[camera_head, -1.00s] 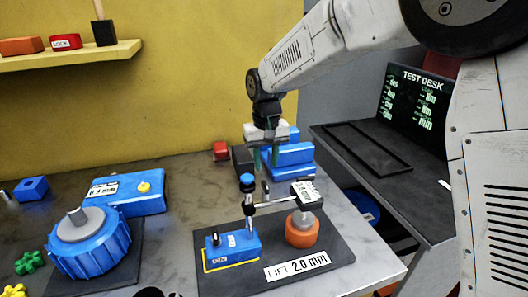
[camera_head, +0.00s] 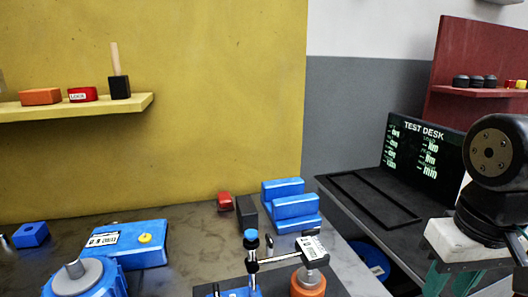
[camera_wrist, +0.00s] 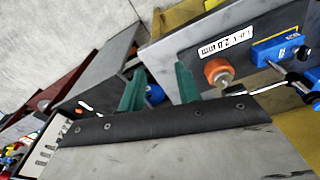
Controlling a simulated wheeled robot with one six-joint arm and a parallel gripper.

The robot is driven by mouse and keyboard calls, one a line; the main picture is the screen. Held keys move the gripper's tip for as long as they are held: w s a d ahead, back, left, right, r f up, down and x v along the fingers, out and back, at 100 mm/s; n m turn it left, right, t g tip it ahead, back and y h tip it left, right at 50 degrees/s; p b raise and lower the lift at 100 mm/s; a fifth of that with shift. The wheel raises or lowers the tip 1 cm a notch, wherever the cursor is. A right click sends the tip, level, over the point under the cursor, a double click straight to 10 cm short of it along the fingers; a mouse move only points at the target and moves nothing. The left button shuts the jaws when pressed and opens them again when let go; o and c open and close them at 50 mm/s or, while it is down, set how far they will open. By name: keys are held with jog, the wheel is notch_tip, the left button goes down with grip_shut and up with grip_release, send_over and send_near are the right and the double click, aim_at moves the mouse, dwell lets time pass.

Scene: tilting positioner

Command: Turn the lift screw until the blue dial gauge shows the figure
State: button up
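An orange knob with a grey metal top (camera_head: 309,284) stands at the bottom of the head view. It also shows in the wrist view (camera_wrist: 217,74). A stand with a blue-topped post (camera_head: 251,241) reaches an arm to a labelled black block (camera_head: 312,250) over the knob. I cannot make out a gauge reading. In the wrist view a plate label (camera_wrist: 226,39) reads "LIFT 2.0 mm". My gripper (camera_head: 478,272) is at the lower right of the head view, well right of the knob.
A blue ribbed wheel (camera_head: 110,280) and a blue labelled box (camera_head: 125,252) are at the left. Blue stepped blocks (camera_head: 292,208) stand behind the post. A dark test desk (camera_head: 375,200) with a screen (camera_head: 430,150) is at the right. A yellow shelf (camera_head: 80,109) holds small items.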

jog(key=s, duration=0.2)
jog(key=f, duration=0.1)
jog(key=shift+s+d+f, duration=0.1)
jog(key=shift+s+d, duration=0.2)
jog(key=shift+s, duration=0.1)
jog(key=shift+a, duration=0.1)
dwell(2.9)
